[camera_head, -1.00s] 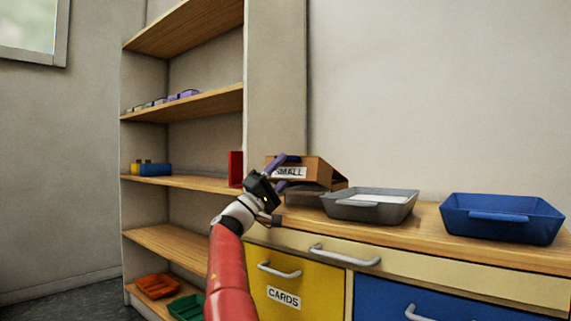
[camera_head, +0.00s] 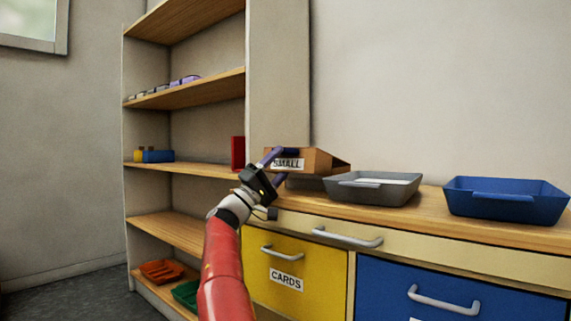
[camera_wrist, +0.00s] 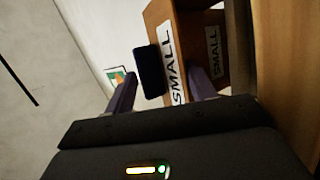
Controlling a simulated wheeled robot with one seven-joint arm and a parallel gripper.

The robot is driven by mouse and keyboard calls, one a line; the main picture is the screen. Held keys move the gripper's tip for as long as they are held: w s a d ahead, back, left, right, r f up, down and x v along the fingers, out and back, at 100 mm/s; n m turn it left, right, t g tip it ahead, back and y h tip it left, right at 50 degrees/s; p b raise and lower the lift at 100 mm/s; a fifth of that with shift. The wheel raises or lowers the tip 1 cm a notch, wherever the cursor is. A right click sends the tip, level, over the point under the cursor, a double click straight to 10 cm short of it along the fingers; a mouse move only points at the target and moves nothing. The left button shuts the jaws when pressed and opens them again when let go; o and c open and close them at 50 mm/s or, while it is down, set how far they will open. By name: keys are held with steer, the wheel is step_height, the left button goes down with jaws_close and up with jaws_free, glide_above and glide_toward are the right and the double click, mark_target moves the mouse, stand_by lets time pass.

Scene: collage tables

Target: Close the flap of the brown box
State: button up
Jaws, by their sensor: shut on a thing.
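The brown box (camera_head: 318,161) is at the left end of the wooden counter, with a white SMALL label facing me. My gripper (camera_head: 279,168) is at its left front, one finger above the labelled brown panel and one below. In the wrist view, my gripper (camera_wrist: 162,88) is shut on this panel, the box's flap (camera_wrist: 165,20), with a dark finger pad against one face. A second SMALL label (camera_wrist: 213,52) shows on brown behind it. The box's inside is hidden, and I cannot tell how far the flap stands open.
A grey tray (camera_head: 373,197) with something white inside stands right of the box, then a blue tray (camera_head: 506,210). The wooden counter (camera_head: 430,215) is bare in front of them. A shelf unit (camera_head: 190,170) stands left, with a red object (camera_head: 238,153) near the box.

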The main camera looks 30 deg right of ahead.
steer(key=shift+v, duration=2.65)
steer(key=shift+w, duration=0.1)
steer(key=shift+a, duration=0.1)
step_height(320, 180, down, 8)
steer(key=w+a, duration=0.2)
steer(key=shift+a, duration=0.4)
steer(key=shift+w, duration=0.1)
